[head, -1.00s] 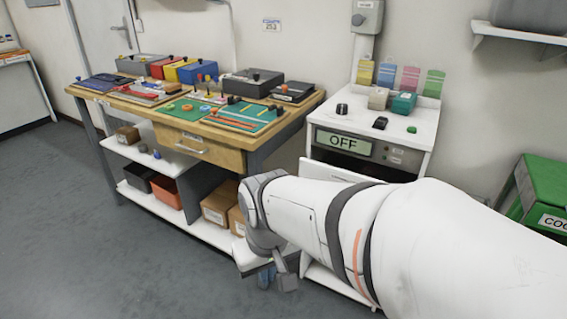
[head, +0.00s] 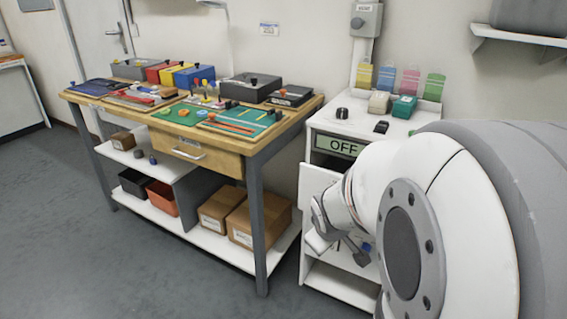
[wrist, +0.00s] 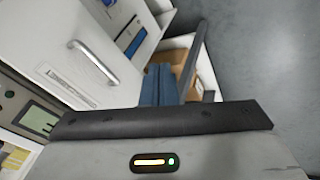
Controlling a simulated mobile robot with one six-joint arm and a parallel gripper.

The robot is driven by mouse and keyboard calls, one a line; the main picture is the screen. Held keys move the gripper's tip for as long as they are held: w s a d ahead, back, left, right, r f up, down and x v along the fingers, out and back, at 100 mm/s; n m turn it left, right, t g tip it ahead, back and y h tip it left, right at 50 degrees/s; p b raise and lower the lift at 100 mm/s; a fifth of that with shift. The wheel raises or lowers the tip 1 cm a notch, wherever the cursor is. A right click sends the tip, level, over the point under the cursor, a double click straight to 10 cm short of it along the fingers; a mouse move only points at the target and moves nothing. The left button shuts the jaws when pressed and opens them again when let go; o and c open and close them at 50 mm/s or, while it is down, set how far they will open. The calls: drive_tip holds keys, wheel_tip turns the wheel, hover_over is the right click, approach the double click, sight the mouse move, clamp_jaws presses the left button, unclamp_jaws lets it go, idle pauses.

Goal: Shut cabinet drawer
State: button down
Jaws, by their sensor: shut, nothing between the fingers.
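The white cabinet (head: 345,285) with an "OFF" display stands right of the workbench. Its white drawer front (head: 319,180) shows left of my arm and appears to stand out from the cabinet body; my arm hides much of it. In the wrist view the drawer front (wrist: 80,45) has a silver bar handle (wrist: 93,63) and a label. My gripper (head: 361,257) is low in front of the cabinet, shut and empty. In the wrist view its bluish fingers (wrist: 160,84) are right of the handle, apart from it.
The workbench (head: 258,165), with its own wooden drawer (head: 195,150), stands close on the left; its leg (head: 256,225) is near the cabinet. Cardboard boxes (head: 258,222) lie on its lower shelf. Open floor (head: 120,270) lies in front.

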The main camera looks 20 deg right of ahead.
drive_tip(key=w+d+f+n+t+b, duration=0.1)
drive_tip(key=d+f+n+t, duration=0.25)
drive_tip(key=d, duration=0.45)
drive_tip(key=d+f+n+t+b, duration=0.1)
drive_tip(key=d+f+n+t, duration=0.1)
drive_tip(key=d+f+n, duration=0.4)
drive_tip(key=s+d+r+n+t+y, duration=0.1)
drive_tip(key=s+d+r+n+t, duration=0.2)
drive_tip(key=s+t, duration=0.5)
drive_tip(key=w+d+f+b, duration=0.1)
drive_tip(key=w+d, duration=0.3)
drive_tip(key=w, duration=0.8)
drive_tip(key=shift+f+n, duration=0.2)
drive_tip(key=shift+n, duration=0.15)
drive_tip(key=shift+g, duration=0.25)
